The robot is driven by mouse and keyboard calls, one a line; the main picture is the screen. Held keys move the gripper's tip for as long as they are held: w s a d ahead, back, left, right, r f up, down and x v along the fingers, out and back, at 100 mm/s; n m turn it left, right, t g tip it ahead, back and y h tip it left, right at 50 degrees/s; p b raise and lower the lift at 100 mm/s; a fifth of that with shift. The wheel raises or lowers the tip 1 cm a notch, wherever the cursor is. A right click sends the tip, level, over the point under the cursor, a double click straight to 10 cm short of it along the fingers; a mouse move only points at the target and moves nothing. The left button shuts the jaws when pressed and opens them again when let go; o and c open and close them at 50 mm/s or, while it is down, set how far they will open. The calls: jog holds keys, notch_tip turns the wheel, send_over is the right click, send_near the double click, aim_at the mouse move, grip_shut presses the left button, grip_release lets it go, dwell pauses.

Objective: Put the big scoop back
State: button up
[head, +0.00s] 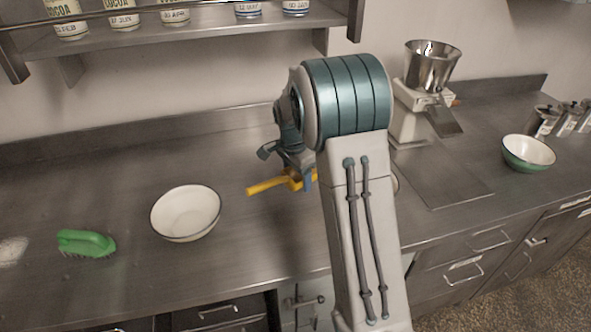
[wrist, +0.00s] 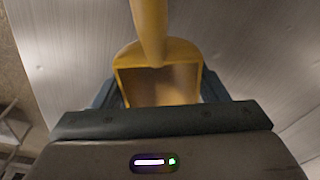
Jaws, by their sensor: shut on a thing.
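My gripper (head: 299,168) is shut on a yellow scoop (head: 266,186), which it holds over the counter right of the white bowl. How far the scoop is above the steel is hard to tell. Its handle points left in the head view, and my arm hides part of its other end. In the wrist view, the scoop (wrist: 152,42) has its open bowl between my jaws (wrist: 158,92), with the handle running up out of the picture. No second scoop shows, so its size cannot be compared.
A white bowl (head: 186,212) and a green brush (head: 86,242) stand on the counter (head: 120,190) at left. A mill with a metal hopper (head: 432,66), a green bowl (head: 528,153) and metal containers (head: 544,121) are at right. A shelf (head: 190,35) with several tins hangs above.

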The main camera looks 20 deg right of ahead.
aim_at(297, 202)
jog(key=shift+s+a+f+b, duration=0.1)
jog(key=shift+f+b, duration=0.3)
jog(key=shift+f, duration=0.35)
jog(key=shift+f+b, duration=1.4)
jog(key=shift+f, duration=1.1)
jog(key=shift+f+b, duration=0.5)
jog(key=shift+f, duration=0.1)
jog(key=o, duration=1.3)
jog(key=shift+c, duration=0.2)
jog(key=shift+r, duration=0.1)
